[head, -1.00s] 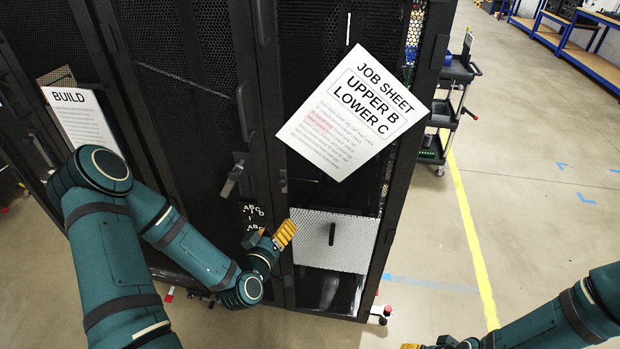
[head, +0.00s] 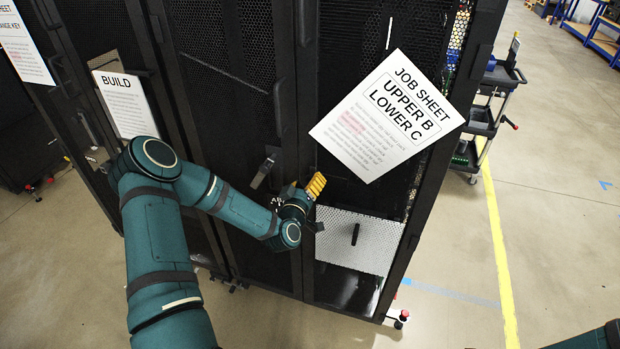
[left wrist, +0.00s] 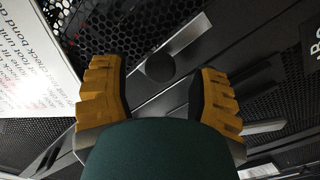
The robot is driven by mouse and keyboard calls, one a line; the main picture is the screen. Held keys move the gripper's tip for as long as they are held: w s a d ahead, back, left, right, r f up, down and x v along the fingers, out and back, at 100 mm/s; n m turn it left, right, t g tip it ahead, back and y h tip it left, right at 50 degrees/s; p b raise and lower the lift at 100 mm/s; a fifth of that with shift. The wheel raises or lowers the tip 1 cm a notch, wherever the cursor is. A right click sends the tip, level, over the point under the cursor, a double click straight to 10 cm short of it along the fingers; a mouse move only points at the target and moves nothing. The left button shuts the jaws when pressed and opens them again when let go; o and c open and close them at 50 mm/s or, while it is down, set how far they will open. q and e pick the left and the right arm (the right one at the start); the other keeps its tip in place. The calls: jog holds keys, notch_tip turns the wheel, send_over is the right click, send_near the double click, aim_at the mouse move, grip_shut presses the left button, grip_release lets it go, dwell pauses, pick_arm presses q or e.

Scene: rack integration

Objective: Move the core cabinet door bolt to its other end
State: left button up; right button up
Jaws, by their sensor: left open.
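My left gripper (head: 316,186) is open and empty in front of the black mesh cabinet doors, beside the upright edge between two doors. In the left wrist view its two yellow fingers (left wrist: 160,98) stand apart. Past and between the fingertips is a dark round knob (left wrist: 160,68) on a pale metal strip, which looks like the door bolt. I see no contact with it. In the head view the gripper covers that spot, so which end the bolt is at cannot be told. My right gripper is out of view.
A tilted job sheet (head: 387,115) hangs just right of my left gripper. A grey lever latch (head: 264,168) is to its left. Below is a perforated white panel (head: 380,240) with a black handle. A cart (head: 487,115) stands right of the cabinet; the floor there is open.

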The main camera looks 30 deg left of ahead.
pick_arm(q)
jog(key=shift+x, duration=1)
grip_shut()
